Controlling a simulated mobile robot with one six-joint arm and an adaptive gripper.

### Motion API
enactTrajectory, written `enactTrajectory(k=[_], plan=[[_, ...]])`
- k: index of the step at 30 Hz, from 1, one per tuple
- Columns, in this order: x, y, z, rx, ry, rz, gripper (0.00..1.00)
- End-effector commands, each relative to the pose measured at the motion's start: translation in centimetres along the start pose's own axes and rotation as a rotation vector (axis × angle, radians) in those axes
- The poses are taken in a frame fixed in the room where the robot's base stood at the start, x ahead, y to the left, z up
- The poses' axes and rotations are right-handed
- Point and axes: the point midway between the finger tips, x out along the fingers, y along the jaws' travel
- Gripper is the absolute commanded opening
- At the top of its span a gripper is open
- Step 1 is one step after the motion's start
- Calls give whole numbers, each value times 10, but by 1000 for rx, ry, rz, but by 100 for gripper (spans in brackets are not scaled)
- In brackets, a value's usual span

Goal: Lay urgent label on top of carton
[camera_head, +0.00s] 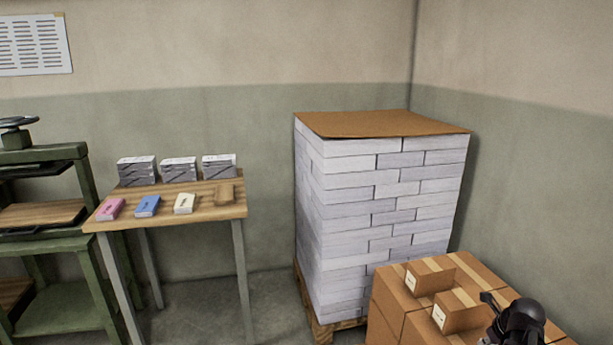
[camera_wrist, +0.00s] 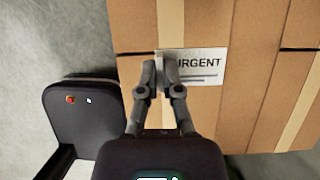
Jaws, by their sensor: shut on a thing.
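The urgent label (camera_wrist: 203,66) is a white sheet with dark "URGENT" lettering. In the wrist view my gripper (camera_wrist: 161,64) is shut on its left edge, and the fingers hide part of it. The label appears flat over the brown cardboard of a carton (camera_wrist: 250,110) with pale tape strips; I cannot tell whether it touches. In the head view my gripper (camera_head: 487,299) is at the lower right, over the carton stack (camera_head: 390,297). The label cannot be made out there.
Two small boxes (camera_head: 430,276) with white stickers sit on the stack. A tall paper pile (camera_head: 380,200) with a brown top sheet stands behind on a pallet. A wooden table (camera_head: 215,208) with small packs and a green rack (camera_head: 45,250) are at left. Floor shows between.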

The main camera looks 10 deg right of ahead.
Motion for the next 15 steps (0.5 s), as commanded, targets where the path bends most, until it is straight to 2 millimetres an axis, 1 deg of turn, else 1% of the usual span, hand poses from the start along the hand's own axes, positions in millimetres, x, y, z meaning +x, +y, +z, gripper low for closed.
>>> enactTrajectory(k=[1, 15], plan=[[-14, 0, 6, 0, 0, 0, 0], [-74, 0, 30, 0, 0, 0, 0]])
